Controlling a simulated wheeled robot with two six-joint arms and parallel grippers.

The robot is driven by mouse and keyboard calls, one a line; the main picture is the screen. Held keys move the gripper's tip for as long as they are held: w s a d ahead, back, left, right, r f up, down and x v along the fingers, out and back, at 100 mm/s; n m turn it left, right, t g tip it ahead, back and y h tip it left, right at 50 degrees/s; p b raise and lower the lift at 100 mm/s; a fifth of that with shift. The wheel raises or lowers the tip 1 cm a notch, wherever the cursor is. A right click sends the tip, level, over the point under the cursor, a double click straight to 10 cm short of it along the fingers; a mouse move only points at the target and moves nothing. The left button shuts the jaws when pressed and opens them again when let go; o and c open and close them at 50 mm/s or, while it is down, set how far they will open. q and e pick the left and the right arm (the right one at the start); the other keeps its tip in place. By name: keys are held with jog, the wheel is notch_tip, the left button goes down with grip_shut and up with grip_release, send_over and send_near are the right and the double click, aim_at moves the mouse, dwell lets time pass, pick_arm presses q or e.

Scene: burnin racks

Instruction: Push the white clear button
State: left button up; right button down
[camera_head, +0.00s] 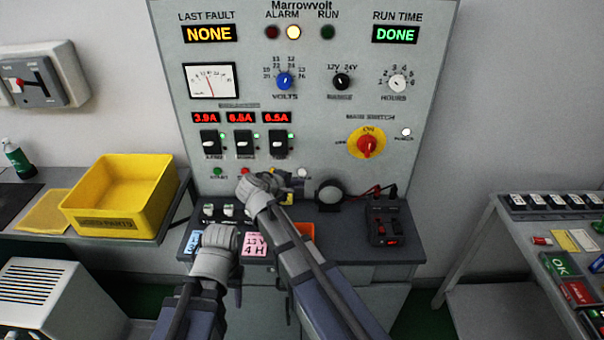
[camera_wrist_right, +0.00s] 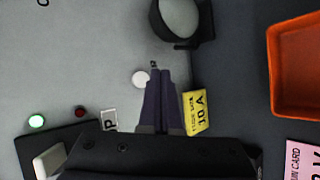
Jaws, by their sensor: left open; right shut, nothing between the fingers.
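The white button (camera_head: 302,172) is a small round one low on the grey panel (camera_head: 315,130), right of the green and red buttons. In the right wrist view, the white button (camera_wrist_right: 140,78) lies just beside the tips of my right gripper (camera_wrist_right: 153,68). The fingers are shut with nothing between them; I cannot tell whether they touch the button. In the head view my right gripper (camera_head: 262,184) is in front of the panel's lower edge, its fingertips largely hidden. My left gripper (camera_head: 216,240) is open over the bench front, its fingers mostly hidden.
A round black-rimmed lens (camera_head: 330,191) stands close right of the white button. A yellow card (camera_wrist_right: 195,112) and an orange bin (camera_wrist_right: 300,65) are near my right gripper. The green button (camera_head: 217,171) and red button (camera_head: 245,171) are to its left. A yellow crate (camera_head: 120,192) stands left.

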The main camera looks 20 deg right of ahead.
jog(key=shift+w+d, duration=0.2)
jog(key=shift+w, duration=0.55)
jog(key=shift+w, duration=0.1)
dwell(1.4)
jog(key=shift+w+d, duration=0.15)
jog(key=shift+w, duration=0.15)
jog(key=shift+w+d, duration=0.1)
jog(key=shift+w, duration=0.3)
dwell(0.7)
jog(key=shift+s, duration=0.1)
jog(key=shift+s+a, duration=0.25)
jog(key=shift+s, duration=0.45)
jog(key=shift+s, duration=0.15)
jog(key=s, duration=0.2)
jog(key=s+a, duration=0.1)
jog(key=s, duration=0.1)
jog(key=shift+s+a, duration=0.2)
jog(key=shift+s, duration=0.1)
